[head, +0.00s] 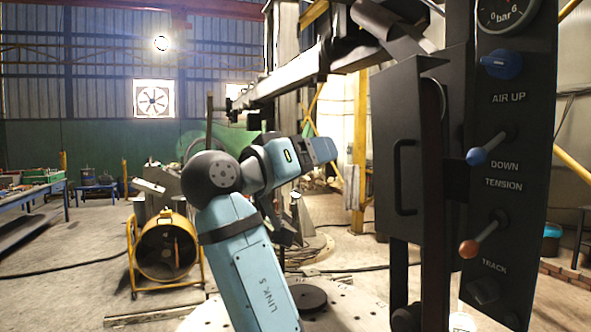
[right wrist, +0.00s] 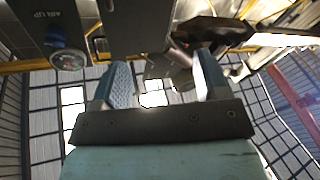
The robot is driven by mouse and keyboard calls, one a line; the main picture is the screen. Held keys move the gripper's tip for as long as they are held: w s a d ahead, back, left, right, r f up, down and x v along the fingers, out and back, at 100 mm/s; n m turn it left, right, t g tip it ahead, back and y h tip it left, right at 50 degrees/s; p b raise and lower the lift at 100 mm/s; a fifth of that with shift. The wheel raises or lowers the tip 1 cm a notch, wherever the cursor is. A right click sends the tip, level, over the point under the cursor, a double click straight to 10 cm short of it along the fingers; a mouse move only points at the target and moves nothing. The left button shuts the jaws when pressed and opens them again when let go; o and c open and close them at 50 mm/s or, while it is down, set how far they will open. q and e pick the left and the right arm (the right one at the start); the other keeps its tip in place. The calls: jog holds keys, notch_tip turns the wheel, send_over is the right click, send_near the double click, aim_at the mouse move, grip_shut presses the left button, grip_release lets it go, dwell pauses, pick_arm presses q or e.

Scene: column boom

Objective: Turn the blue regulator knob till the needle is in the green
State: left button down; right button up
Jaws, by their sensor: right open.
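The blue regulator knob (head: 501,64) is on the dark upright panel at the right of the head view, above the words AIR UP. Just above it is the pressure gauge (head: 506,15), cut off by the top edge; I cannot read its needle or see a green band. In the right wrist view the knob (right wrist: 56,39) and gauge (right wrist: 69,60) show small at the upper left, outside the fingers. My right gripper (head: 325,150) is left of the panel, well apart from the knob. Its fingers (right wrist: 165,82) are open with nothing held between them. My left gripper is not in view.
Below the knob, a blue-tipped lever (head: 477,156) and an orange-tipped lever (head: 470,248) stick out of the panel. A dark cabinet with a handle (head: 402,178) stands between my right gripper and the panel.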

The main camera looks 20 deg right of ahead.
jog(key=shift+w+a+f+n+t, duration=0.1)
jog(key=shift+w+f+n+t, duration=0.15)
jog(key=shift+f, duration=0.25)
jog(key=shift+w+a+f+n+t, duration=0.1)
jog(key=shift+w+f+n+t, duration=0.05)
jog(key=shift+w+f, duration=0.25)
jog(key=shift+d, duration=0.15)
